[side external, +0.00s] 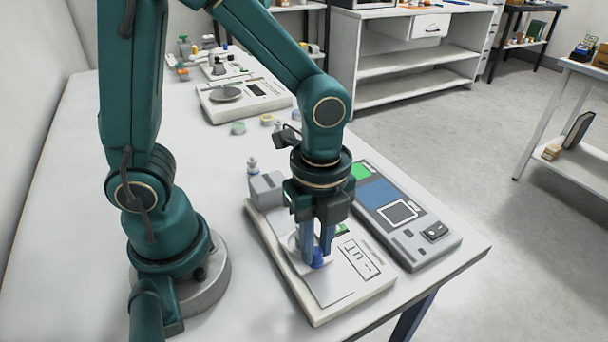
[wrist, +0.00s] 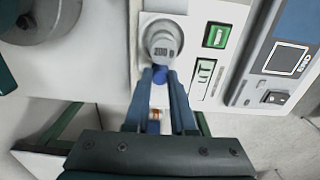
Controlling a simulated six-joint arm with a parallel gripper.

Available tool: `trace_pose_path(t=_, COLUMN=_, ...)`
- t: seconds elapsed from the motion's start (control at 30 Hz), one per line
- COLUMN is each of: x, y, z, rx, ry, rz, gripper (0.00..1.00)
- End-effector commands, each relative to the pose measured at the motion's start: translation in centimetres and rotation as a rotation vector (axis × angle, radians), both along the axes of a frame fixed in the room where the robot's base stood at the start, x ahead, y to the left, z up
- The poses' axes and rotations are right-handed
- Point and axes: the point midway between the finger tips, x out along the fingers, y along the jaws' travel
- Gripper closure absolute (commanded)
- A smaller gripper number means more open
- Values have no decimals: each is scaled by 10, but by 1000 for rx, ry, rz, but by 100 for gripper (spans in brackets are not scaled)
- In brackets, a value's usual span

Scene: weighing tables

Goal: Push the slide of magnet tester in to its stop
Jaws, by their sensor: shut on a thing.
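A white flat device, by its look the magnet tester (side external: 280,262), lies under my gripper (side external: 317,258). It has a small green display (wrist: 217,36) and a printed label (side external: 357,258) on its right side, and a grey block (side external: 266,190) at its far end. My gripper also shows in the wrist view (wrist: 160,78). Its blue fingers point down and are shut on a small blue knob (wrist: 160,71), seemingly on the slide. A grey round piece marked 200 (wrist: 163,42) stands just beyond the fingertips. How far the slide is in is hidden by the fingers.
A grey device (side external: 405,225) with a blue panel and black switch lies close on the right. A scale (side external: 245,98) and small round pieces (side external: 267,119) stand farther back. A small bottle-like piece (side external: 252,166) stands behind the grey block. The left tabletop (side external: 75,190) is clear.

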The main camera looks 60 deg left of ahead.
Motion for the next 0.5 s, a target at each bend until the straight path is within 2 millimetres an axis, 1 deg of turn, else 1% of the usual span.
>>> trace_pose_path(t=0.03, x=3, y=10, z=1, rx=-3, ry=-10, rz=10, gripper=100)
trace_pose_path(t=0.1, x=3, y=21, z=1, rx=-2, ry=-11, rz=10, gripper=100)
trace_pose_path(t=0.3, x=3, y=51, z=1, rx=-1, ry=-12, rz=9, gripper=100)
trace_pose_path(t=0.4, x=3, y=61, z=1, rx=-1, ry=-13, rz=6, gripper=100)
trace_pose_path(t=0.5, x=2, y=67, z=1, rx=0, ry=-14, rz=3, gripper=100)
